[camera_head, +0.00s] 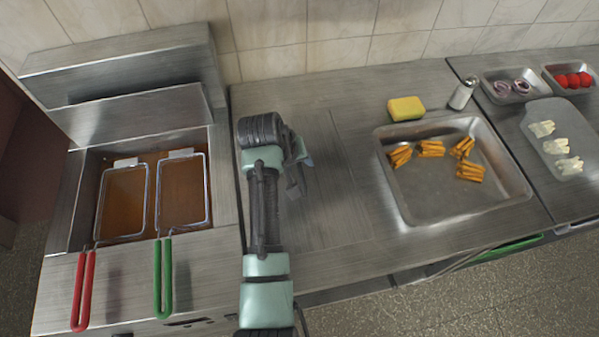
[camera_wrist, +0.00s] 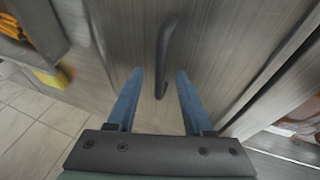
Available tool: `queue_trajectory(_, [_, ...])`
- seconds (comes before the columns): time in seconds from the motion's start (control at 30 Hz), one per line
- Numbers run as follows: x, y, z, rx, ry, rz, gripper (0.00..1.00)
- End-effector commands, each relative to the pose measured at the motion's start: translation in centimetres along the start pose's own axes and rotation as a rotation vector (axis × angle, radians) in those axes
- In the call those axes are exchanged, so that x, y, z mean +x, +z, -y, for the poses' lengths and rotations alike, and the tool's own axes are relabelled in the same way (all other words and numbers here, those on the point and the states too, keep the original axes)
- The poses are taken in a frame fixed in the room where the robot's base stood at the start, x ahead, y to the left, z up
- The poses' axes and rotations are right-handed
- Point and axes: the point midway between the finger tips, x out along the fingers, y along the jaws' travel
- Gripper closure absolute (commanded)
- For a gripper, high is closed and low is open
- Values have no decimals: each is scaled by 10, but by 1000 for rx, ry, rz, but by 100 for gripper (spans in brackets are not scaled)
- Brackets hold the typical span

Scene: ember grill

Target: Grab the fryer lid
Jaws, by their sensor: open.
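The fryer lid (camera_head: 328,195) appears as a flat metal panel on the counter just right of the fryer. In the wrist view, the lid (camera_wrist: 218,62) fills the middle and carries a dark curved handle (camera_wrist: 163,52). My gripper (camera_head: 302,162) is over the lid, with my arm covering part of it in the head view. In the wrist view, my gripper (camera_wrist: 160,74) is open, with its two blue fingers on either side of the handle's near end. Nothing is held. I cannot tell how far the fingertips are above the lid.
The open fryer (camera_head: 57,207) holds two baskets in oil, with a red handle (camera_head: 83,290) and a green handle (camera_head: 163,278). Right of the lid are a tray (camera_head: 420,203) of fries, a yellow sponge (camera_head: 406,108) and a shaker (camera_head: 462,95). A tiled wall stands behind.

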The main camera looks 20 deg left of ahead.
Motion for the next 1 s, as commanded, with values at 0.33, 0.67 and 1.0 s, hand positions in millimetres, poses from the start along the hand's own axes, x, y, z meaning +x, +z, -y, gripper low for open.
queue_trajectory(0.33, [26,0,1,0,0,0,49])
queue_trajectory(0.67, [26,0,1,0,0,-1,76])
queue_trajectory(1.0, [26,0,1,0,0,-1,100])
